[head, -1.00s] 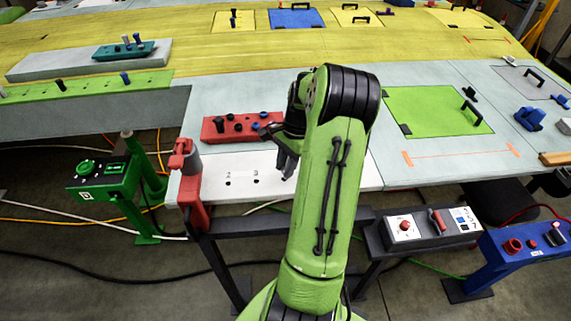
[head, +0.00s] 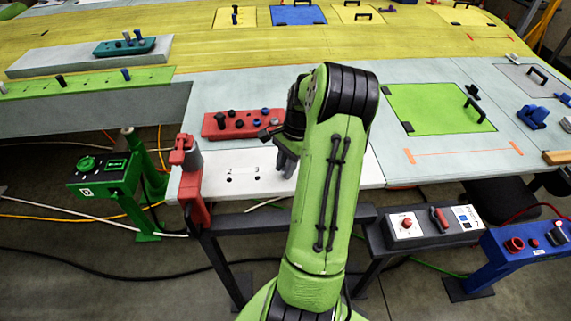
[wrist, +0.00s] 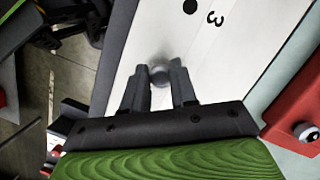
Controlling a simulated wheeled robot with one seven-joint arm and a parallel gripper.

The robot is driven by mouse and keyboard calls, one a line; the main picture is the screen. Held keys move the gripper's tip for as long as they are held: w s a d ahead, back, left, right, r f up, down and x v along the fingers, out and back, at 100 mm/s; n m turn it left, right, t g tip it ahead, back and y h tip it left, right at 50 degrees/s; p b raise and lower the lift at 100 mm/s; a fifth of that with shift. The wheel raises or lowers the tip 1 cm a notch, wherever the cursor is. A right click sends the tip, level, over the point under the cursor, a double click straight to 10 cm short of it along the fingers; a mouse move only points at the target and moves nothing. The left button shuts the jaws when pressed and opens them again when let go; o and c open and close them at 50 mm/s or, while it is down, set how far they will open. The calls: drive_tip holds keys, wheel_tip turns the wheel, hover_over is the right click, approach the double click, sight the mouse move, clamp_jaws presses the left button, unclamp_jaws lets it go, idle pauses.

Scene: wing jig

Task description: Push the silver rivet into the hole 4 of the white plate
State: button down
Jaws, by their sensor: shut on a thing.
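The white plate (head: 207,181) lies at the front left of the grey table, with holes marked 2 and 3 showing in the head view. In the wrist view, the white plate (wrist: 225,72) shows one dark hole beside the mark 3. My gripper (head: 284,170) points down over the plate, to the right of hole 3. In the wrist view my gripper (wrist: 159,80) is shut on the silver rivet (wrist: 160,73), whose round grey end shows between the fingertips. Hole 4 is hidden. I cannot tell whether the rivet is in it.
A red block (head: 215,125) with several dark and blue pegs stands just behind the plate. A red clamp (head: 192,180) holds the plate's left end. A green panel (head: 433,120) lies to the right. My arm covers the plate's right part.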

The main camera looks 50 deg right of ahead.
drive_tip(key=shift+f, duration=0.45)
drive_tip(key=c, duration=0.8)
unclamp_jaws()
drive_tip(key=shift+r, duration=0.15)
drive_tip(key=p+v, duration=0.1)
drive_tip(key=v, duration=1.4)
drive_tip(key=shift+r+p, duration=0.25)
drive_tip(key=shift+p, duration=0.05)
drive_tip(key=shift+d, duration=0.1)
drive_tip(key=shift+r, duration=0.1)
